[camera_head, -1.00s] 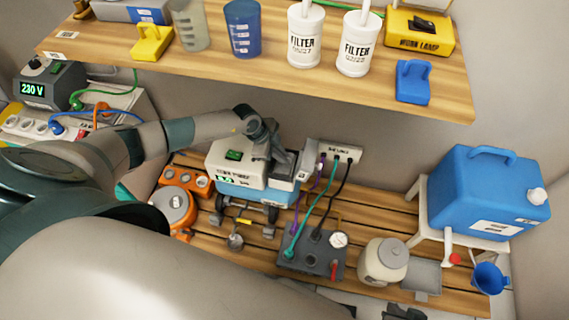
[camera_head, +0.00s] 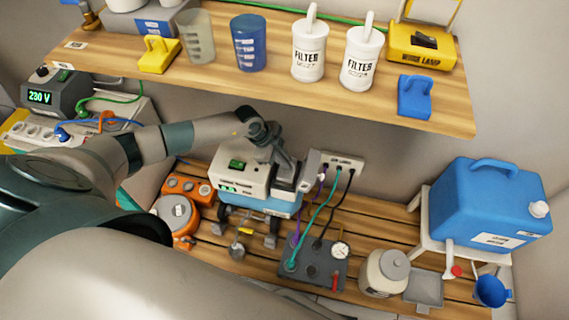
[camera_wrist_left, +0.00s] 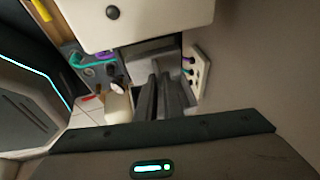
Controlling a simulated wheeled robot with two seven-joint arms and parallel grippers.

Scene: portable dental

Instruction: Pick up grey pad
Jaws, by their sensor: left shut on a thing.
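My left gripper (camera_head: 290,175) reaches down at the right end of a white-and-blue device (camera_head: 236,167). It is shut on a grey piece that looks like the grey pad (camera_head: 311,169). Its light face shows as a tilted plate beside the device, partly hidden by the fingers. In the left wrist view the dark fingers (camera_wrist_left: 163,98) are close together against a grey block (camera_wrist_left: 150,52), next to the device's white casing (camera_wrist_left: 150,15). I cannot tell whether the pad still touches the device. My right gripper is not in view.
A grey panel with cables and a gauge (camera_head: 312,262) stands close in front. A white socket strip (camera_head: 345,163) is behind, right. An orange unit (camera_head: 187,188) is left. The shelf (camera_head: 290,88) with filters and handled yellow and blue pads overhangs the back. A blue jug (camera_head: 490,205) stands right.

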